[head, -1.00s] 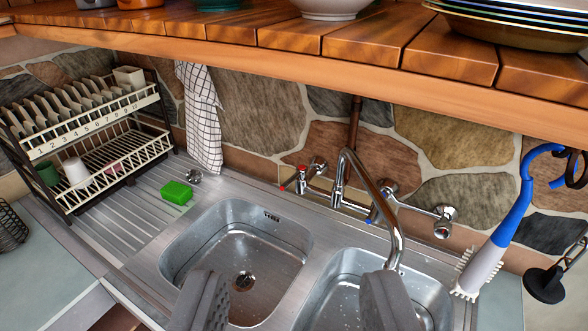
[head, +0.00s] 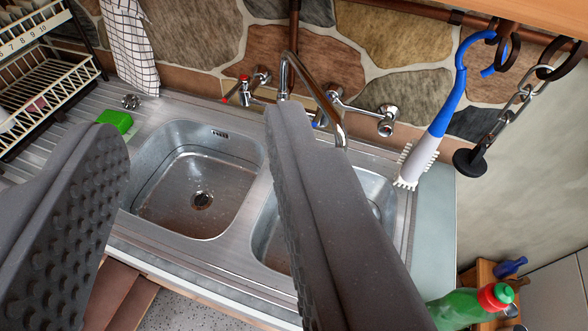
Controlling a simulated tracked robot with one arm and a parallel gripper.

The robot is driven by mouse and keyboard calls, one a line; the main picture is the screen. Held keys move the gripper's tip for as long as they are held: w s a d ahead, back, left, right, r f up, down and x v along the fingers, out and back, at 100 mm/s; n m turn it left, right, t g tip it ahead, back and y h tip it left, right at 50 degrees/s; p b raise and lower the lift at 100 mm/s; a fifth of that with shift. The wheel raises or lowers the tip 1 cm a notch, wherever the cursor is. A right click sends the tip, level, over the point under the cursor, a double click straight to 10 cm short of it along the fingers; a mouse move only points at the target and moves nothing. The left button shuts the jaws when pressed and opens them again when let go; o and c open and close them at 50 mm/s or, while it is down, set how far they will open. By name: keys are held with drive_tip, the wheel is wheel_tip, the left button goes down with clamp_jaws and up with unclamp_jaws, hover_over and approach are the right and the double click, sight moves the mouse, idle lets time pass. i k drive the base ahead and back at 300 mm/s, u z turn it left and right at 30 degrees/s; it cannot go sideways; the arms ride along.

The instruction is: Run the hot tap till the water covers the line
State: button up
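The mixer tap stands behind the double sink, with a red-marked hot handle (head: 243,80) on its left and a blue mark (head: 319,121) on its right side. Its chrome spout (head: 310,82) curves to the right, its end over the right basin (head: 374,190). The left basin (head: 215,160) has a thin dark line (head: 150,176) around its wall and an uncovered drain (head: 202,200); I see no standing water. My gripper (head: 195,122) is open and empty, its grey fingers apart in front of the sink. The right finger hides part of the right basin.
A black plug (head: 468,162) hangs on a chain at the right, beside a blue-handled brush (head: 422,158). A green sponge (head: 116,121) lies on the drainer near a dish rack (head: 45,85). A green bottle (head: 462,309) stands lower right.

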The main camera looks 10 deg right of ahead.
sight(244, 80)
drive_tip(key=z, duration=0.5)
drive_tip(key=k, duration=1.15)
drive_tip(key=u, duration=0.65)
drive_tip(key=i, duration=1.6)
drive_tip(key=z, duration=0.4)
